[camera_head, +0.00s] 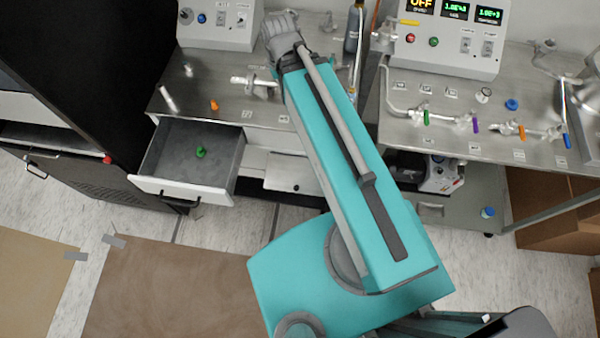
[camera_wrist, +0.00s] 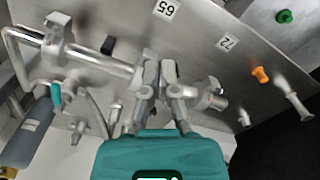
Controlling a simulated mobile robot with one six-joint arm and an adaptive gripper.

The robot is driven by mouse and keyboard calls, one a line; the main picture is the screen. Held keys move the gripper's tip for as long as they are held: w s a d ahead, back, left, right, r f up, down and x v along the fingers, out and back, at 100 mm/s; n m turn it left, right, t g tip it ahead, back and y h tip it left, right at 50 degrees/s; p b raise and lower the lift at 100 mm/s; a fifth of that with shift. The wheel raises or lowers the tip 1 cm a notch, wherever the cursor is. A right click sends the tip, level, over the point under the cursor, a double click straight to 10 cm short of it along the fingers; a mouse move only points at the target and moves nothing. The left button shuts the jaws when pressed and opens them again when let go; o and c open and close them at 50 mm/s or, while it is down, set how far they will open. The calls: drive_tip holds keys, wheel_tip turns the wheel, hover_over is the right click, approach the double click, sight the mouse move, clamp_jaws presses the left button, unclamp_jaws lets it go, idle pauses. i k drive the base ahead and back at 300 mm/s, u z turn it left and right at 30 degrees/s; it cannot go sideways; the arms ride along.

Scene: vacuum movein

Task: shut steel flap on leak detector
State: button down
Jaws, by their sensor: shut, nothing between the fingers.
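My gripper (camera_wrist: 160,72) shows in the wrist view with its two grey fingers together and nothing between them. The fingertips overlap a metal pipe with fittings (camera_wrist: 100,62) on the steel bench; I cannot tell whether they touch it. In the head view my arm reaches to the upper-left bench, and the fingers cannot be made out. No steel flap can be clearly identified. A white and dark apparatus (camera_head: 440,175) sits under the right bench. It may be the leak detector, but I cannot tell.
An open drawer (camera_head: 150,184) holding a green knob (camera_head: 201,152) juts out below the left bench (camera_head: 190,95). An orange knob (camera_wrist: 260,75) and a dark bottle (camera_wrist: 25,130) are near my gripper. A display console (camera_head: 450,52) stands on the right bench (camera_head: 450,145).

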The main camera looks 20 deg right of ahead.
sight(284, 171)
drive_tip(key=u, duration=0.25)
drive_tip(key=k, duration=1.15)
